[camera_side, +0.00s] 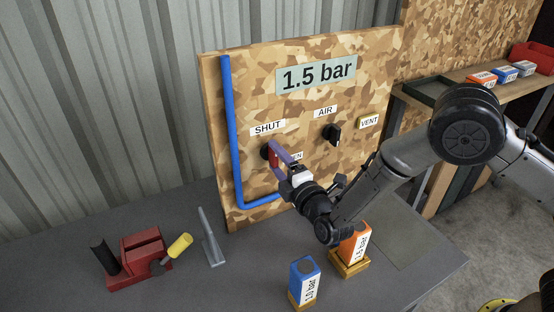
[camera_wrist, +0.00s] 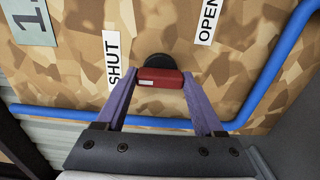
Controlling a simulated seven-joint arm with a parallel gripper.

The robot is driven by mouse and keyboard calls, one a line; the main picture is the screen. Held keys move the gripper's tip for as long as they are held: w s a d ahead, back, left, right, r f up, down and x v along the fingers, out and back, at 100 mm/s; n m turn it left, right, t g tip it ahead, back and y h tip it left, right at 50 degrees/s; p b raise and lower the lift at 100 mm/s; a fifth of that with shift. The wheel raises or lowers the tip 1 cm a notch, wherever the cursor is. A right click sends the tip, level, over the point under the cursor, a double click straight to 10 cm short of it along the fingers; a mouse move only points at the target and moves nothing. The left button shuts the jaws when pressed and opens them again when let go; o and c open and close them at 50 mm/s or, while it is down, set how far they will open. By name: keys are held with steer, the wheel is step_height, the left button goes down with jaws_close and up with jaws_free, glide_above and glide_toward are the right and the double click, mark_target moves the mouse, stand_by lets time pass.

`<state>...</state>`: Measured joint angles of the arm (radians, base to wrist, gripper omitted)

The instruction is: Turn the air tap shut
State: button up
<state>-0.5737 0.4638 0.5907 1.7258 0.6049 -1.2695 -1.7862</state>
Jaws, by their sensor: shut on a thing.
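The tap has a red handle (camera_side: 273,160) on a dark round hub, mounted on the speckled board. A SHUT label (camera_side: 267,128) is above it and an OPEN label (camera_side: 296,156), partly hidden by my gripper, is to its right. My gripper (camera_side: 277,153) reaches up to the board with its purple fingers closed on the red handle. In the wrist view the handle (camera_wrist: 160,78) lies crosswise between the two fingertips (camera_wrist: 160,82), in front of the black hub (camera_wrist: 160,62). The SHUT label (camera_wrist: 114,62) and OPEN label (camera_wrist: 208,22) also show there.
A blue pipe (camera_side: 231,130) runs down the board's left side. A sign (camera_side: 317,75) reads 1.5 bar. Blue (camera_side: 304,280) and orange (camera_side: 355,243) boxes stand below my arm. A red block (camera_side: 142,246) is at left.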

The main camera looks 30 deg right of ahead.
steer(key=o, duration=1.4)
steer(key=shift+s, duration=0.1)
steer(key=s, duration=1.3)
steer(key=shift+s, duration=0.35)
steer(key=shift+d, duration=0.1)
